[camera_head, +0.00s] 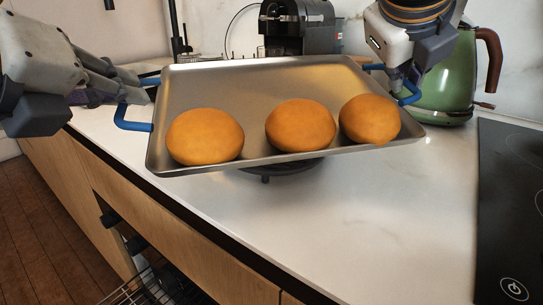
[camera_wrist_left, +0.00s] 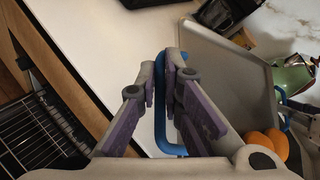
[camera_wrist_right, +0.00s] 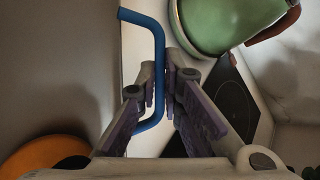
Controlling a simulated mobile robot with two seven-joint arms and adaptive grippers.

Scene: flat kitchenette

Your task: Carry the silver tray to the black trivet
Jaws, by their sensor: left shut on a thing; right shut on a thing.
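The silver tray (camera_head: 235,85) is in the air above the counter, tilted with its near edge low. Three round orange-brown buns (camera_head: 205,137) (camera_head: 300,125) (camera_head: 369,120) sit along its near side. My left gripper (camera_head: 145,84) is shut on the tray's left blue handle, which shows between its fingers in the left wrist view (camera_wrist_left: 160,110). My right gripper (camera_head: 398,88) is shut on the right blue handle, also seen in the right wrist view (camera_wrist_right: 157,50). The black trivet (camera_head: 287,168) shows partly below the tray's near edge; the tray hides the rest.
A green kettle (camera_head: 447,82) stands close by my right gripper. A black coffee machine (camera_head: 297,27) stands behind the tray. A black cooktop (camera_head: 513,200) lies at the right. The white counter (camera_head: 390,220) is clear in front; an open dishwasher rack (camera_head: 150,290) is below its edge.

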